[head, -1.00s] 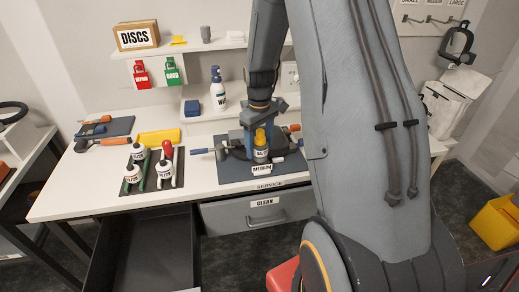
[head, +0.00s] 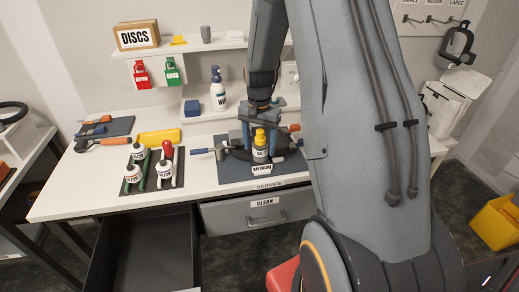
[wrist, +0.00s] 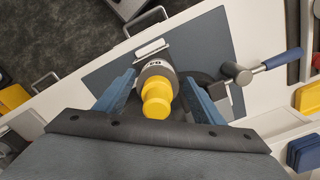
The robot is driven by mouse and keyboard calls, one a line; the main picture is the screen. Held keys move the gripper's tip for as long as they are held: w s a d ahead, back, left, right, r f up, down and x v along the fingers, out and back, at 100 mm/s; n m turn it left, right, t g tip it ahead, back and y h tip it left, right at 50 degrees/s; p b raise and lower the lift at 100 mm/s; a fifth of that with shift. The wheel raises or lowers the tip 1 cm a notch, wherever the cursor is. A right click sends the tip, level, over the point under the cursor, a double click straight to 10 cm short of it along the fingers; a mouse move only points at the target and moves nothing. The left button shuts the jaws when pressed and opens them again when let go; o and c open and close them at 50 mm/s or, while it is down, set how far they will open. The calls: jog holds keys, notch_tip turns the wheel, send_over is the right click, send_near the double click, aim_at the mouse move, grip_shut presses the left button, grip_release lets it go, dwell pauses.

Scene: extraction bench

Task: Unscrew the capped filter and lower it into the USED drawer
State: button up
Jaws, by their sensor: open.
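The capped filter, a grey labelled cylinder (head: 260,156) with a yellow cap, stands upright at the mount on the dark mat. In the wrist view its yellow cap (wrist: 157,97) is between my fingers. My gripper (head: 260,147) is open, pointing down, with one blue finger on each side of the filter. The wrist view shows a gap between each finger of my gripper (wrist: 160,86) and the filter. A dark, empty drawer (head: 150,255) is pulled open at the front left; no USED label shows on it. The filter's threaded joint is hidden.
The CLEAN drawer (head: 265,215) is shut below the mat. A tool with a blue handle (head: 205,151) sticks out left of the mount. Labelled bottles stand on a dark tray (head: 150,186) to the left.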

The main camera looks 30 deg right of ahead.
jog(key=m, duration=0.3)
jog(key=shift+m, duration=0.4)
jog(key=m, duration=0.3)
jog(key=shift+a+m, duration=0.1)
jog(key=shift+m, duration=0.2)
jog(key=m, duration=0.3)
jog(key=shift+w+a+r+m, duration=0.1)
jog(key=shift+a+r+m, duration=0.1)
jog(key=shift+a+m, duration=0.2)
jog(key=shift+d+m, duration=0.25)
jog(key=shift+m, duration=0.35)
jog(key=shift+d+f+m, duration=0.25)
jog(key=shift+d+m, duration=0.6)
jog(key=shift+m, duration=0.05)
jog(key=shift+a, duration=0.65)
jog(key=c, duration=1.2)
jog(key=n, duration=0.5)
jog(key=shift+r, duration=0.1)
jog(key=n, duration=0.4)
jog(key=shift+n, duration=0.4)
jog(key=n, duration=1)
jog(key=shift+n, duration=0.4)
jog(key=o, duration=1.2)
jog(key=shift+n, duration=0.3)
